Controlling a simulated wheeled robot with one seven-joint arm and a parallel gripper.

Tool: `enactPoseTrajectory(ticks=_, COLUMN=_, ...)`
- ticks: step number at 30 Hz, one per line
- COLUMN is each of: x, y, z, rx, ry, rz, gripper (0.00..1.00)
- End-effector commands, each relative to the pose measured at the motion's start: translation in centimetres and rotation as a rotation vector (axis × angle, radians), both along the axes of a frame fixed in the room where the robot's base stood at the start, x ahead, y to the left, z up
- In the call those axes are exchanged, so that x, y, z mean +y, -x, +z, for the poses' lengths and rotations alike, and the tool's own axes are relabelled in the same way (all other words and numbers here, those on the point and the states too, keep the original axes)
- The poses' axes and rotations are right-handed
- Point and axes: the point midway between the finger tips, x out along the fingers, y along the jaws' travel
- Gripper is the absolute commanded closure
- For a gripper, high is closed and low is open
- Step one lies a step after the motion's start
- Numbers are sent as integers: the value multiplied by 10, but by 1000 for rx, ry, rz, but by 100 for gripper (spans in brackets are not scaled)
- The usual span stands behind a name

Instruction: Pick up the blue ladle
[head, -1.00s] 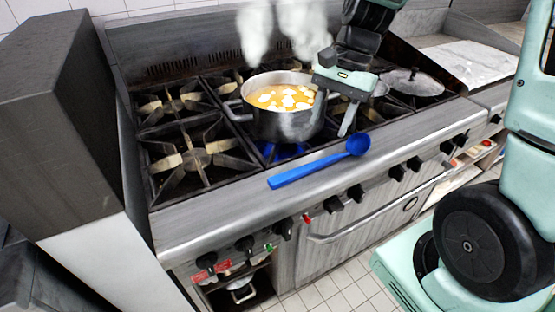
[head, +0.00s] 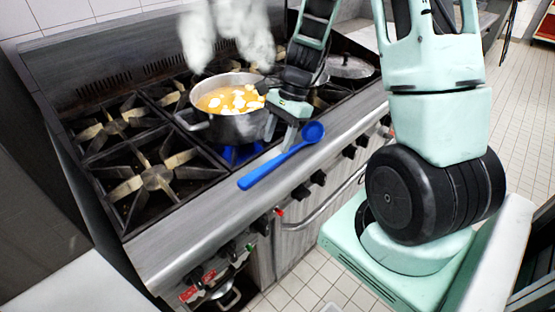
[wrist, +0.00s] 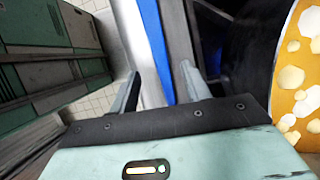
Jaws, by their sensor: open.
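The blue ladle (head: 268,168) lies on the steel front ledge of the stove. Its handle points to the lower left and its bowl is at the upper right. My gripper (head: 288,138) is open and empty, pointing down over the ladle near the bowl end of the handle. In the wrist view, the blue handle (wrist: 156,45) runs up the picture beyond the open fingers of my gripper (wrist: 162,82), lined up with the gap between them. The ladle's bowl is not in the wrist view. I cannot tell how high the fingertips are above the handle.
A steaming pot of orange soup (head: 226,126) stands on a lit blue burner just behind the ladle; it is close on the right in the wrist view (wrist: 303,70). A lidded pan (head: 350,67) sits at the back right. Knobs (head: 318,178) line the stove front.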

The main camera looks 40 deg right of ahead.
Motion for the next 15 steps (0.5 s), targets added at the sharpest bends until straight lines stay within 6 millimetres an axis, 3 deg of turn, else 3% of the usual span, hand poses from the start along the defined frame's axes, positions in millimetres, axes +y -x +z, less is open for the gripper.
enactPoseTrajectory(ticks=8, x=6, y=1, z=-19, rx=2, ry=-1, rz=0, gripper=52)
enactPoseTrajectory(ticks=15, x=15, y=1, z=-52, rx=2, ry=-2, rz=2, gripper=52)
